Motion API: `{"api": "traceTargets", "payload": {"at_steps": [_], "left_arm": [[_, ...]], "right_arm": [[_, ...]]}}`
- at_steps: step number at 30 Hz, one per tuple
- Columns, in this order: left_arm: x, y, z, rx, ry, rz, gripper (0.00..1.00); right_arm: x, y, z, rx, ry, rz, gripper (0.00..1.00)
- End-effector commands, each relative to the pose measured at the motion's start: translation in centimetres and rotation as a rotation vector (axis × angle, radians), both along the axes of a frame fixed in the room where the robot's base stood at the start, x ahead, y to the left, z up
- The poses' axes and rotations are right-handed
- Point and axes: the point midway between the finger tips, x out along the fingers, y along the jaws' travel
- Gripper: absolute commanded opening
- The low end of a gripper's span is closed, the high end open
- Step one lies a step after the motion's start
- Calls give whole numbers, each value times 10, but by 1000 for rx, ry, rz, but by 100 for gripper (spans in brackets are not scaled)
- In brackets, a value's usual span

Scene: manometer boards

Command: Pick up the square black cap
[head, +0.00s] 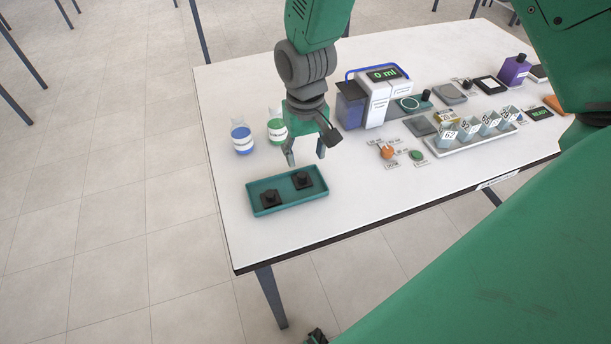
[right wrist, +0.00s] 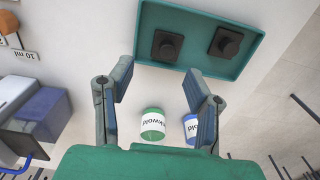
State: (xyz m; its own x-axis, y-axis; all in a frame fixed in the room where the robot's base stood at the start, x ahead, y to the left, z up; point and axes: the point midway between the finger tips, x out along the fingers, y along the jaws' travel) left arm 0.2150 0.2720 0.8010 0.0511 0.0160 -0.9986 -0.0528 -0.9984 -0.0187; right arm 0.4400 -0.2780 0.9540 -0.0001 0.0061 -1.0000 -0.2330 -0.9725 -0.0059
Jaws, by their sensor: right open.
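Two black caps, each with a square-looking base and a raised knob, sit apart in a teal tray (head: 263,211). One cap (head: 303,181) is at the tray's right in the head view and at its left in the right wrist view (right wrist: 167,46). The other cap (head: 270,199) is at the left in the head view and at the right in the wrist view (right wrist: 228,43). I cannot tell surely which is the square one. My right gripper (head: 307,158) is open and empty, fingers down, above the tray's back edge.
A blue-labelled bottle (head: 241,140) and a green-labelled bottle (head: 277,128) stand behind the tray, close to my right gripper. A blue-grey device with a display (head: 383,74) stands farther right. Numbered cups in a white tray (head: 470,141) are at the right. White table in front of the teal tray is clear.

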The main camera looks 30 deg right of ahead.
Motion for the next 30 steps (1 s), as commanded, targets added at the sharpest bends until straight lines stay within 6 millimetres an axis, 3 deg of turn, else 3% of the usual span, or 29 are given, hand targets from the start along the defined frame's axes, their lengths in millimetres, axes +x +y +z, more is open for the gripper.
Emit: {"api": "traceTargets", "payload": {"at_steps": [8, 16, 26, 28, 30], "left_arm": [[1, 1, 0, 1, -1, 2, 50], [1, 0, 3, 1, -1, 1, 50], [1, 1, 3, 1, -1, 1, 50], [1, 1, 3, 1, -1, 2, 50], [1, 1, 3, 1, -1, 2, 50]], "right_arm": [[-1, -5, -25, 5, 0, -1, 45], [-2, -7, -66, 12, 1, -2, 45], [-2, -1, -73, 1, 2, -1, 45], [-2, -1, -73, 3, 2, -1, 27], [-2, -2, -73, 4, 1, 0, 20]]}}
